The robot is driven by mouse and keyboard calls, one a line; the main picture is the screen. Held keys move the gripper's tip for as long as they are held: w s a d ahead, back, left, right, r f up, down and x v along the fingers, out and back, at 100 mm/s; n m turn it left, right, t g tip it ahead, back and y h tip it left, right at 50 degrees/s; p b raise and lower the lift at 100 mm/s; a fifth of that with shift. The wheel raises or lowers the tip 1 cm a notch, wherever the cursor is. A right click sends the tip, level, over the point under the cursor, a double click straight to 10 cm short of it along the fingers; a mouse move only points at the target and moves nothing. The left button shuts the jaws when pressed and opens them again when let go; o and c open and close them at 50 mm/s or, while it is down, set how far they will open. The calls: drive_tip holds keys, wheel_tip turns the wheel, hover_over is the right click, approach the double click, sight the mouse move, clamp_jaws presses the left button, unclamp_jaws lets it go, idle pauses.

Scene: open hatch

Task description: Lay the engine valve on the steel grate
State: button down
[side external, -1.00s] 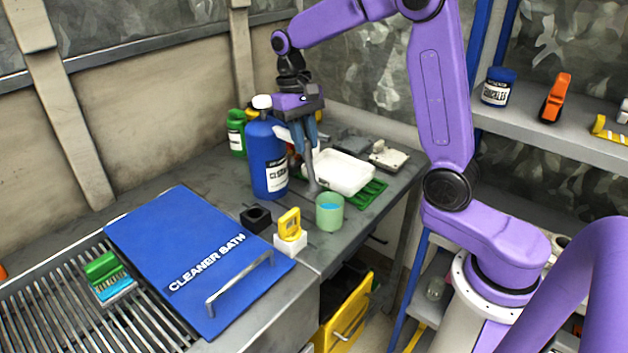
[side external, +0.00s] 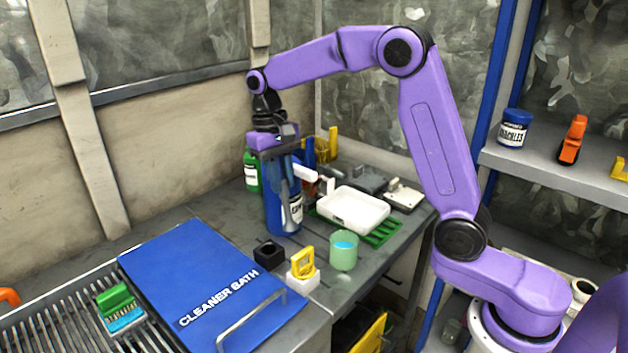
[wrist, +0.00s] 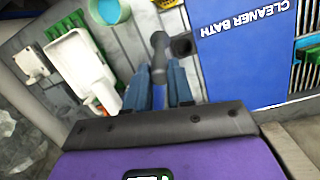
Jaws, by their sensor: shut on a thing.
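My gripper (side external: 286,188) hangs in front of the blue bottle (side external: 272,214) at the back of the bench, fingers pointing down. In the wrist view it (wrist: 158,90) is shut on the engine valve (wrist: 158,62), a grey metal stem with a wider end that sticks out beyond the fingertips. In the side view the valve is hard to tell from the fingers. The steel grate (side external: 62,328), a row of parallel bars, lies at the lower left, far from my gripper. A green and blue brush (side external: 120,308) lies on it.
A blue CLEANER BATH lid (side external: 205,280) with a metal handle lies between the grate and the bench. A black block (side external: 268,254), a yellow item on a white block (side external: 303,270), a green cup (side external: 343,251) and a white tray (side external: 353,208) stand nearby. Bare bars show around the brush.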

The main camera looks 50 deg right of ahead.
drive_tip(key=w+a+n, duration=0.2)
drive_tip(key=w+a, duration=0.2)
drive_tip(key=a, duration=1.4)
drive_tip(key=s+a+n+t, duration=0.1)
drive_tip(key=s+a+n, duration=0.1)
drive_tip(key=a, duration=1.5)
drive_tip(key=shift+s+a+r+n+t, duration=0.3)
drive_tip(key=shift+s+n+t, duration=0.1)
drive_tip(key=shift+s, duration=0.5)
wheel_tip(320, 180, down, 13)
drive_tip(key=shift+r, duration=0.15)
drive_tip(key=shift+f, duration=0.6)
idle(2.1)
